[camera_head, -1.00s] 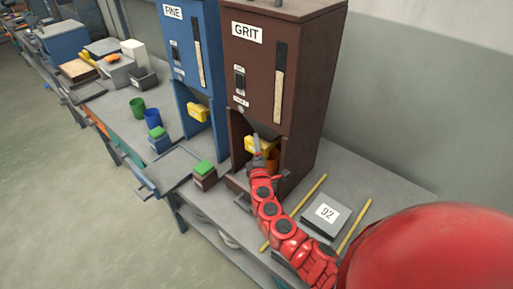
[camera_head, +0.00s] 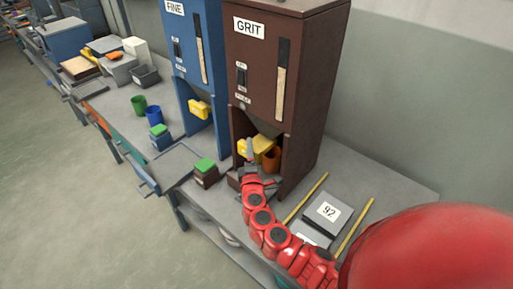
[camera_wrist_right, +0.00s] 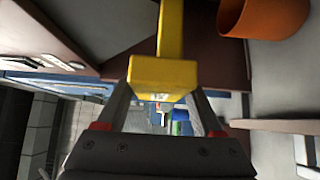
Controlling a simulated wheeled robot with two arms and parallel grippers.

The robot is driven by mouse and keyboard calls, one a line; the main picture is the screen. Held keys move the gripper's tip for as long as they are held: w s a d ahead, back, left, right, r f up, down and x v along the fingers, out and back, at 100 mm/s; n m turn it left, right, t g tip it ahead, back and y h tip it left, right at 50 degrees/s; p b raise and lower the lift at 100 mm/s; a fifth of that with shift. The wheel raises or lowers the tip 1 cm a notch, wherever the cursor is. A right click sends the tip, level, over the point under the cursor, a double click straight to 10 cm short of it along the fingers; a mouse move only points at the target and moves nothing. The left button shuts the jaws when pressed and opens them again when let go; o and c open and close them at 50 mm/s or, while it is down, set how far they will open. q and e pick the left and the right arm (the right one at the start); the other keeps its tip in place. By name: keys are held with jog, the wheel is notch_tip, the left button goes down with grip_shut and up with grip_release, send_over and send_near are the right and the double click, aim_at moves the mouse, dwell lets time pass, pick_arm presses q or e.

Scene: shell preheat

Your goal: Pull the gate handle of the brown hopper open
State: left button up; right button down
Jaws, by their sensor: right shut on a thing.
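The brown hopper (camera_head: 306,75), labelled GRIT, stands upright on the bench. Its yellow gate handle (camera_head: 264,143) juts from the opening in its lower part. My right gripper (camera_head: 249,158) is at the front of this opening, shut on the handle. In the right wrist view the yellow handle (camera_wrist_right: 163,72) has its wide end between the two fingers (camera_wrist_right: 161,98). An orange cup (camera_head: 272,160) stands inside the opening, below and beside the handle; it also shows in the right wrist view (camera_wrist_right: 268,14). My left gripper is out of view.
A blue hopper (camera_head: 201,65), labelled FINE, with its own yellow handle (camera_head: 199,109), stands to the left. A green-topped box (camera_head: 205,173) is near the brown hopper's front left.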

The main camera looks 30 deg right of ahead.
jog(key=shift+a, duration=0.35)
jog(key=shift+d, duration=0.1)
jog(key=shift+c, duration=1.9)
grip_release()
jog(key=o, duration=0.4)
jog(key=shift+s, duration=0.15)
jog(key=shift+c, duration=0.2)
jog(key=shift+s, duration=0.1)
